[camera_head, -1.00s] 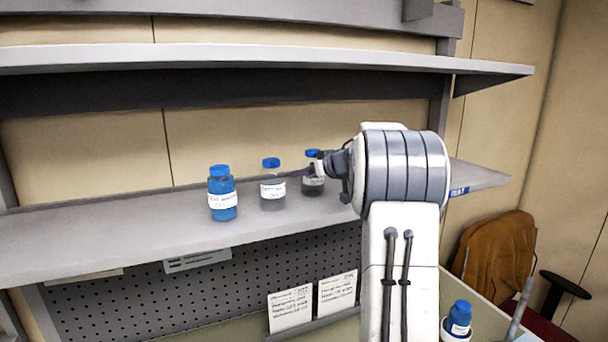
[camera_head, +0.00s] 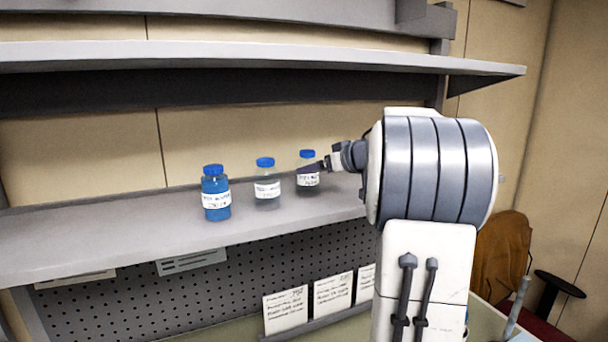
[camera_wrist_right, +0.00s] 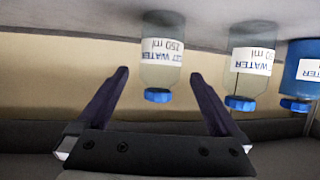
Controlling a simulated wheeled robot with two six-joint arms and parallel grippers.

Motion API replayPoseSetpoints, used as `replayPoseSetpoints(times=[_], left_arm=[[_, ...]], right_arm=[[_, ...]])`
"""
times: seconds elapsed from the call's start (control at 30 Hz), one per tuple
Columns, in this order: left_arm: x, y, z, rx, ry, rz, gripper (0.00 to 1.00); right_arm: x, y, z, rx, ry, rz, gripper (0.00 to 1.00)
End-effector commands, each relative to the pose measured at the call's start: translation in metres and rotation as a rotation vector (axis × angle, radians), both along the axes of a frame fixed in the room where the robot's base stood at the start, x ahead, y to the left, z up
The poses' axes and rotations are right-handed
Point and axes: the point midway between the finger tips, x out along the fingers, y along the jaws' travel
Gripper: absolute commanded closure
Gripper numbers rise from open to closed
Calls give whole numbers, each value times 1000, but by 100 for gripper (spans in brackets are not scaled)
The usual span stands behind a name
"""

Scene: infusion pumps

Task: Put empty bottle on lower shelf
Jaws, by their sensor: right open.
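Three blue-capped bottles stand upright in a row on the lower shelf (camera_head: 110,240): a blue one (camera_head: 216,195), a clear one (camera_head: 267,190) and a third clear, dark-looking one (camera_head: 308,182). My right gripper (camera_head: 311,168) is at the third bottle, its dark fingers crossing in front of the label. In the right wrist view, which is upside down, the open gripper (camera_wrist_right: 160,75) has the third bottle (camera_wrist_right: 162,60) lined up between its fingertips, with gaps on both sides. The clear bottle (camera_wrist_right: 250,62) is outside the fingers. My left gripper is not in view.
An upper shelf (camera_head: 250,60) overhangs the bottles. Several printed cards (camera_head: 285,310) stand below on the bench. A brown chair back (camera_head: 503,260) is at right. The shelf left of the blue bottle is clear. My arm hides the shelf's right part.

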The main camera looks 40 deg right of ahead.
Motion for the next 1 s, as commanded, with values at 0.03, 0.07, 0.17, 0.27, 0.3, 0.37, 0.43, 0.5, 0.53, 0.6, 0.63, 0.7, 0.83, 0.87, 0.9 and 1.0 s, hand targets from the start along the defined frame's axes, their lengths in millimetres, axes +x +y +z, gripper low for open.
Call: replayPoseSetpoints(times=[0.03,0.07,0.17,0.27,0.3,0.37,0.43,0.5,0.53,0.6,0.63,0.7,0.83,0.87,0.9,1.0], left_arm=[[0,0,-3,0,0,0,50],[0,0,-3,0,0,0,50],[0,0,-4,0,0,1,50],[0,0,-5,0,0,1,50],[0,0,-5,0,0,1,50],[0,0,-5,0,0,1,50],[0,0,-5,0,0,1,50],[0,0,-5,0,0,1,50],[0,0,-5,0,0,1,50],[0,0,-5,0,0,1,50],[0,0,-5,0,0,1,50],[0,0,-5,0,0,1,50],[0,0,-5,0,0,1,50],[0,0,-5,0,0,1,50],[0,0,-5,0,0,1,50],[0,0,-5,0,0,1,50]], right_arm=[[-9,0,3,-2,-2,-2,0],[-13,0,5,-2,-2,-2,0],[-25,1,10,-1,-1,-2,0],[-31,2,12,0,0,0,0],[-32,2,13,0,0,0,0],[-33,2,14,1,0,0,0],[-34,2,14,1,0,0,0],[-34,2,14,1,0,0,0],[-33,2,14,1,0,0,0],[-33,2,14,1,0,0,0],[-33,2,14,1,0,0,0],[-33,2,14,1,0,0,0],[-33,2,14,0,0,0,0],[-33,2,14,0,0,0,0],[-33,2,14,0,0,0,0],[-35,0,14,0,0,-3,0]])
